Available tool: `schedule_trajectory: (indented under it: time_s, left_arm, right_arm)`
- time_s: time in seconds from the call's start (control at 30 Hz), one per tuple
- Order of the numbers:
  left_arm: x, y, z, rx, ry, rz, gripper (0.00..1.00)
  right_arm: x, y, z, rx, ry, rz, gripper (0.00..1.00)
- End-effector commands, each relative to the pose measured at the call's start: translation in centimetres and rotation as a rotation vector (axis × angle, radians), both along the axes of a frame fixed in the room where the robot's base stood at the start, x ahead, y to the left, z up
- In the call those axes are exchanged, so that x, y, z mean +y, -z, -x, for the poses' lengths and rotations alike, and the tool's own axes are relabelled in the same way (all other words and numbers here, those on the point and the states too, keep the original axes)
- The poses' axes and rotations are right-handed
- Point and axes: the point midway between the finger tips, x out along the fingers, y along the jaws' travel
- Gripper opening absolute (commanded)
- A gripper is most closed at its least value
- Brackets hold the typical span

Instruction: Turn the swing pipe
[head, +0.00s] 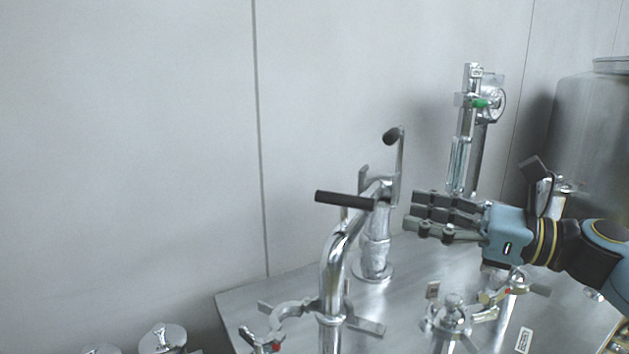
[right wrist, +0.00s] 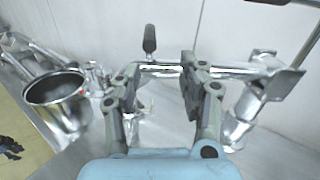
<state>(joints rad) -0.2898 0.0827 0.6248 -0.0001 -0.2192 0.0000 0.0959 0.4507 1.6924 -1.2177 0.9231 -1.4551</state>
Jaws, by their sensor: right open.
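The swing pipe (head: 334,272) is a shiny steel pipe that rises from the steel table and bends over to the right at its top. A black bar handle (head: 345,200) sticks out from its upper end. In the right wrist view the pipe (right wrist: 160,70) runs across beyond the fingers, with the black handle (right wrist: 150,40) pointing up. My right gripper (head: 413,211) is open and empty, just right of the pipe's upper end, its fingers pointing left. In the right wrist view its fingers (right wrist: 160,75) stand apart. I cannot tell whether they touch the pipe. My left gripper is not in view.
A lever with a black knob (head: 391,136) stands behind the pipe's end. A tall steel fitting with a green band (head: 481,103) is behind my right gripper. An open clamp (head: 283,313) and several capped fittings (head: 453,318) are at the front. A large steel vessel (head: 592,130) stands at right.

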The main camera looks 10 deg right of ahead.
Motion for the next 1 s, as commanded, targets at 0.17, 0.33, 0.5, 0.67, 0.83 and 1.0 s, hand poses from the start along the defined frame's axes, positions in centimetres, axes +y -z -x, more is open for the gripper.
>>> schedule_trajectory:
  time_s: [0.17,0.33,0.5,0.67,0.83,1.0]
  left_arm:
    - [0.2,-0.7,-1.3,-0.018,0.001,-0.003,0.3]
    - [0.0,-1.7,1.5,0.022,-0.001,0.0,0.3]
    - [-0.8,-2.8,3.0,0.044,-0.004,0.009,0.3]
    - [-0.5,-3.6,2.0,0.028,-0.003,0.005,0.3]
    - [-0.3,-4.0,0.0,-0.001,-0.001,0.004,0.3]
    - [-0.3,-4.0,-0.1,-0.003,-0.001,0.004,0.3]
  right_arm:
    - [1.1,-0.4,0.1,-0.058,-0.049,0.084,0.42]
    - [3.5,-0.6,-1.5,-0.057,-0.047,0.077,0.42]
    - [6.5,-0.6,-3.3,-0.054,-0.046,0.076,0.42]
    - [8.5,-0.4,-4.6,-0.054,-0.046,0.078,0.42]
    - [9.5,-0.2,-5.1,-0.054,-0.047,0.08,0.42]
    - [9.6,-0.1,-5.2,-0.054,-0.047,0.08,0.42]
